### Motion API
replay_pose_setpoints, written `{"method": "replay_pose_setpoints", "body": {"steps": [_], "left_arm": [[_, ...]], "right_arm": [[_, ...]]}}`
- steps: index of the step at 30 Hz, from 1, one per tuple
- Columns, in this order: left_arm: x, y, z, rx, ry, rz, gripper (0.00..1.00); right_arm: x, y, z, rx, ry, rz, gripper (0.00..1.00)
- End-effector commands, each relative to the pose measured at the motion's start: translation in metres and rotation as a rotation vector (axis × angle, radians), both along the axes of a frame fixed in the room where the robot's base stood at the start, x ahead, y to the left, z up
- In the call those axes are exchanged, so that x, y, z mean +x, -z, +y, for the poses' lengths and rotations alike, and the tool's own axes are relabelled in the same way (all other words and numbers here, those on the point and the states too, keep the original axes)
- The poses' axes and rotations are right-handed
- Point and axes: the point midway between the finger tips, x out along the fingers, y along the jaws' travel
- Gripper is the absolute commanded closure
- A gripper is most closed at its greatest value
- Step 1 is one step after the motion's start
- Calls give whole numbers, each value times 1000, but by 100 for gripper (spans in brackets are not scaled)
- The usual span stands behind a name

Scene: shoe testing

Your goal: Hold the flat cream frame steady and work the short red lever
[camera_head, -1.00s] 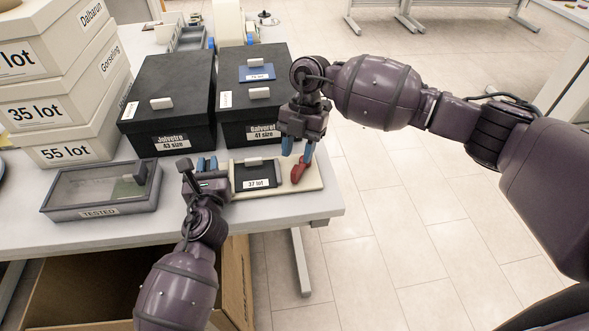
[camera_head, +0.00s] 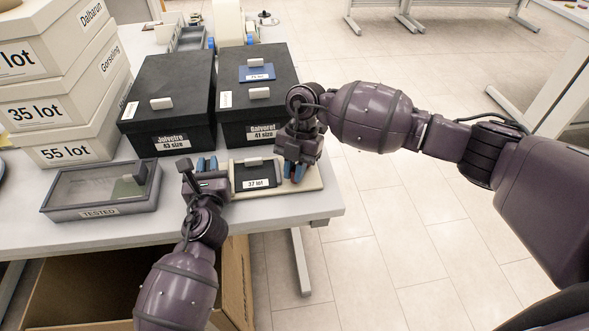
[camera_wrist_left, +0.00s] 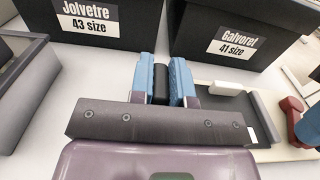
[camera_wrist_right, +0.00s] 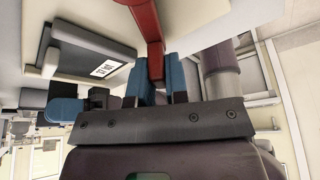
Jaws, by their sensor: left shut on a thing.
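The flat cream frame (camera_head: 312,184) lies on the grey table near its right front edge, with a dark panel labelled "37 lot" (camera_head: 256,183) on it. The short red lever (camera_wrist_right: 147,28) is at the frame's right side. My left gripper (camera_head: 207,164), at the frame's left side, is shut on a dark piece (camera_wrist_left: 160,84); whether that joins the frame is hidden. My right gripper (camera_head: 293,171) is low at the lever. In the right wrist view the lever's end is between its blue fingers (camera_wrist_right: 155,84); whether they press on it is unclear.
Two black shoe boxes (camera_head: 165,90) (camera_head: 265,103) stand right behind the frame. A grey "TESTED" case (camera_head: 98,212) lies left of my left gripper, and cream boxes (camera_head: 65,152) are stacked at the back left. An open cardboard box (camera_head: 90,285) is below the table.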

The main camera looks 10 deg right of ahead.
Motion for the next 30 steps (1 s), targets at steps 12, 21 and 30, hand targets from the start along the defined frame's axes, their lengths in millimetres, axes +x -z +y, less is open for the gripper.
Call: {"method": "replay_pose_setpoints", "body": {"steps": [12, 21, 30], "left_arm": [[0, 0, -1, 0, 2, 0, 100], [0, 0, -1, 0, 2, 0, 100], [0, 0, -1, 0, 2, 0, 100]], "right_arm": [[2, -1, 3, 1, 42, -2, 100], [3, -1, 4, 1, 64, -2, 84], [3, -1, 4, 1, 61, -1, 60]]}}
